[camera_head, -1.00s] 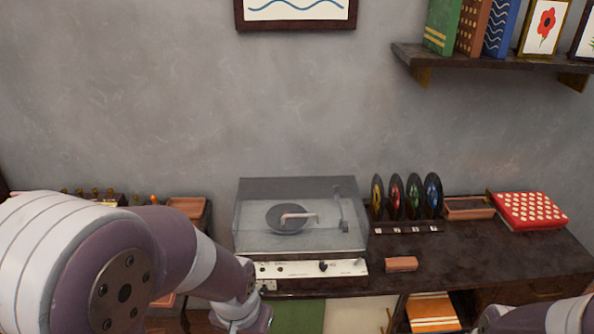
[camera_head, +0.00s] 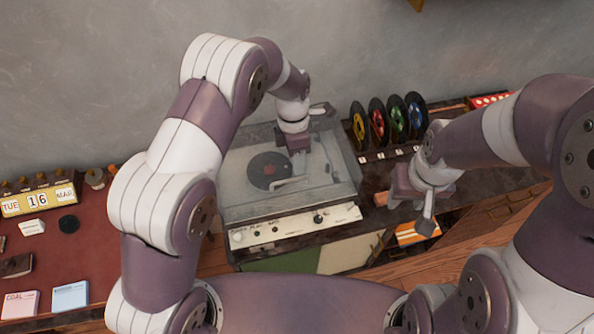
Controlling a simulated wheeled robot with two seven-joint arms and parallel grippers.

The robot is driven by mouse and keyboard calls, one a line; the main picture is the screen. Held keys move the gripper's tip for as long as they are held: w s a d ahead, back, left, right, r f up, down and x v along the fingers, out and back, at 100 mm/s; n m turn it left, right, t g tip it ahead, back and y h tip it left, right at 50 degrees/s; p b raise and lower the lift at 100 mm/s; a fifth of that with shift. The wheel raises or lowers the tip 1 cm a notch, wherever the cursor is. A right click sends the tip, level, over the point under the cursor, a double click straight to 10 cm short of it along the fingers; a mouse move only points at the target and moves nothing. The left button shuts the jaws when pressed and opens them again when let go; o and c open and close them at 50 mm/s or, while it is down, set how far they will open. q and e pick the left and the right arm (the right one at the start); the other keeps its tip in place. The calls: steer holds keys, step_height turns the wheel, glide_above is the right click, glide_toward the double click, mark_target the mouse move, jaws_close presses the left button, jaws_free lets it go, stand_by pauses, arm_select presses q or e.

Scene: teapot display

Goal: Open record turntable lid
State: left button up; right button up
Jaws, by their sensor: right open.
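The record turntable (camera_head: 290,226) stands on a dark cabinet in the centre, its pale control panel facing me. Its clear grey lid (camera_head: 335,178) appears down over the deck. A pale handle shape (camera_head: 290,184) shows near the record. My left arm reaches over the turntable, and its gripper (camera_head: 299,150) points down at the lid's far part. Its fingertips are too small to read, and I cannot tell whether they touch the lid. My right gripper (camera_head: 408,205) is open, right of the turntable and apart from it.
An orange-striped item (camera_head: 415,234) sits below my right gripper. A red-topped desk (camera_head: 90,245) with a calendar (camera_head: 38,200) is at the left. The wall is close behind the turntable.

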arm_select(q)
steer(key=p, duration=0.1)
glide_above(297, 183)
steer(key=f, duration=0.4)
steer(key=shift+w+a+f, duration=0.1)
steer(key=shift+w+f, duration=0.05)
steer(key=shift+w, duration=0.05)
steer(key=shift+s+f, duration=0.25)
steer(key=shift+f, duration=0.05)
steer(key=shift+w, duration=0.1)
jaws_close()
stand_by(0.7)
